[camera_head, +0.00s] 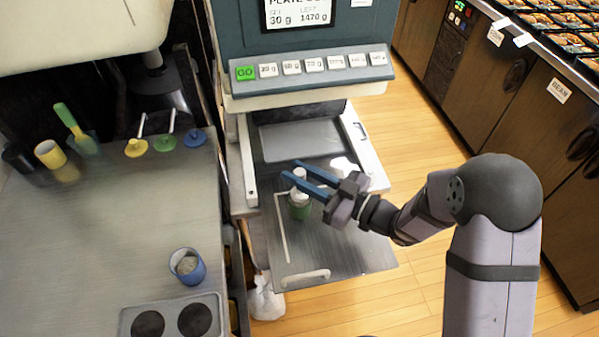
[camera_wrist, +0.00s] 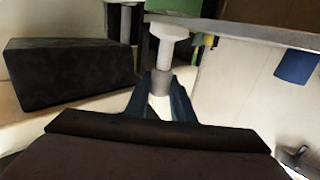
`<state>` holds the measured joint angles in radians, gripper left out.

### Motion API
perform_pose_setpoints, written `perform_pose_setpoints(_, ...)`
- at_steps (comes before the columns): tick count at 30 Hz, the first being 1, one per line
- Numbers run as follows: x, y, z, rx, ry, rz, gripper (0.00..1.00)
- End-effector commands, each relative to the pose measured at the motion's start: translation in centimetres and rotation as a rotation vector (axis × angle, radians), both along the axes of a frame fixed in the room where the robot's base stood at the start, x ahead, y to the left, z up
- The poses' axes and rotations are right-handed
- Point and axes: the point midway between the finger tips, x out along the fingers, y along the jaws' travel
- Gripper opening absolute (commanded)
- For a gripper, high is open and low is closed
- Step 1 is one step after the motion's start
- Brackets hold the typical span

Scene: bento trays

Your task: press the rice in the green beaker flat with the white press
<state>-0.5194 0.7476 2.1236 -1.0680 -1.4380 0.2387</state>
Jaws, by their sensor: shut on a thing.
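My gripper (camera_head: 318,176), with blue fingers, is shut on the white press (camera_head: 298,195). In the wrist view, the white press (camera_wrist: 170,42) shows at the fingertips of my gripper (camera_wrist: 160,85). The rice in the green beaker is hidden.
A blue beaker (camera_head: 189,272) with pale contents stands on the left counter (camera_head: 90,230). A yellow beaker (camera_head: 50,154), a black beaker (camera_head: 17,156) and a green scoop (camera_head: 68,118) stand at its back. The machine's button panel (camera_head: 310,68) overhangs behind the tray (camera_head: 345,255).

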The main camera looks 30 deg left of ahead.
Motion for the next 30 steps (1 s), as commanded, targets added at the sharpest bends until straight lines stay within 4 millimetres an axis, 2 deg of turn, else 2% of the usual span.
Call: perform_pose_setpoints(30, 0.0, 0.0, -2.4, -0.001, 0.000, 0.000, 0.04)
